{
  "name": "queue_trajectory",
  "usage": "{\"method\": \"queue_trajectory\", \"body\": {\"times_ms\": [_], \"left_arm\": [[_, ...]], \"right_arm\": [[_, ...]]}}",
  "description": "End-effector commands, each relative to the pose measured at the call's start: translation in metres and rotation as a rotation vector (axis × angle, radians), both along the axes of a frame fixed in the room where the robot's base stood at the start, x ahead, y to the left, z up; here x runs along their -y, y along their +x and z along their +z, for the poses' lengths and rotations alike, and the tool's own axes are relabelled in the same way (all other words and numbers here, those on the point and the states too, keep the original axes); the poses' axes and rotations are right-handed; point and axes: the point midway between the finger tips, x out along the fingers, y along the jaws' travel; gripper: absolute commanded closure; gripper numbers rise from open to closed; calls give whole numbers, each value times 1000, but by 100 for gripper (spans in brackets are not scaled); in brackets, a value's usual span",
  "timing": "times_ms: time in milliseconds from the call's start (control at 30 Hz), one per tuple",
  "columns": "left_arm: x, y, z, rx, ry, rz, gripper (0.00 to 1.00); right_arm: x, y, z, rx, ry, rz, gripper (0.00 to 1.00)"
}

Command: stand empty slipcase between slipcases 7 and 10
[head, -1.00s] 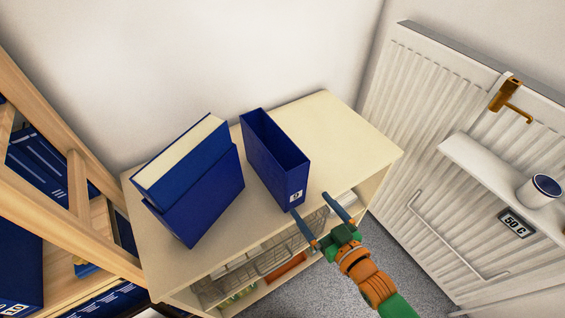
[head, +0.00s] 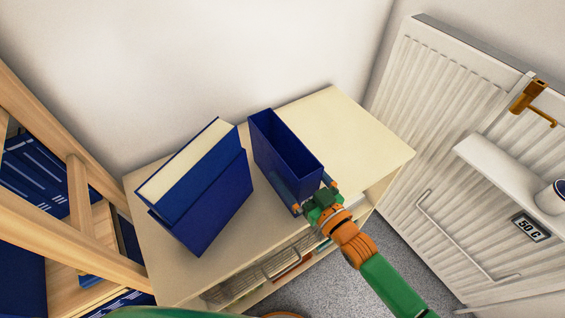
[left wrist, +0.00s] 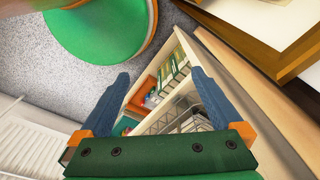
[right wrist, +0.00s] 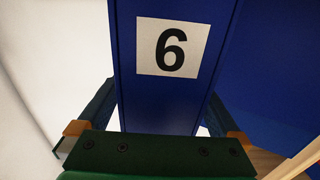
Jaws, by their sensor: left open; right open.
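The empty blue slipcase (head: 290,158) stands upright, open top up, on the cream cabinet top (head: 330,115) in the head view. Its label "6" (right wrist: 171,47) shows large in the right wrist view. My right gripper (head: 306,194) is open, with its fingers on either side of the slipcase's labelled end. I cannot tell whether they touch it. My left gripper (left wrist: 163,95) is open and empty in the left wrist view, above the cabinet's open shelves. Blue slipcases (head: 45,165) stand in the wooden rack at the left; labels 7 and 10 are not readable now.
The wooden rack's slanting posts (head: 78,195) are at the left. A white radiator (head: 440,130) with a small shelf (head: 505,170) is at the right. The cabinet top's back right is clear.

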Motion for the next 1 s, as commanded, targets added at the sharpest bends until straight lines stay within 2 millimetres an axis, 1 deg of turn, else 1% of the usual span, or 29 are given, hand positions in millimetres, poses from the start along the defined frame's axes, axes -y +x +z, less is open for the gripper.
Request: {"method": "queue_trajectory", "body": {"times_ms": [33,100,333,367,400,467,500,567,600,667,700,733,933,1000], "left_arm": [[0,0,1,0,0,0,0],[0,0,0,0,0,0,0],[0,0,0,0,0,0,0],[0,0,0,0,0,0,0],[0,0,0,0,0,0,0],[0,0,0,0,0,0,0],[0,0,0,0,0,0,0],[0,0,0,0,0,0,0],[0,0,0,0,0,0,0],[0,0,0,0,0,0,0],[0,0,0,0,0,0,0],[0,0,0,0,0,-1,0],[0,0,1,1,0,-1,0],[0,0,2,0,0,-1,0]], "right_arm": [[-5,8,1,2,1,-1,0],[-11,14,1,1,2,0,0],[-13,17,0,-1,0,0,0],[-13,17,0,-1,0,0,5],[-13,17,0,-1,0,0,16],[-12,17,0,-1,0,0,32],[-12,17,-1,-1,0,0,43],[-12,17,0,-1,0,0,59],[-12,17,0,-1,0,0,70],[-12,17,0,-1,0,0,86],[-12,17,0,-1,0,0,97],[-12,17,0,1,2,0,100],[-12,17,1,1,2,0,100],[-13,17,7,1,2,0,100]]}}
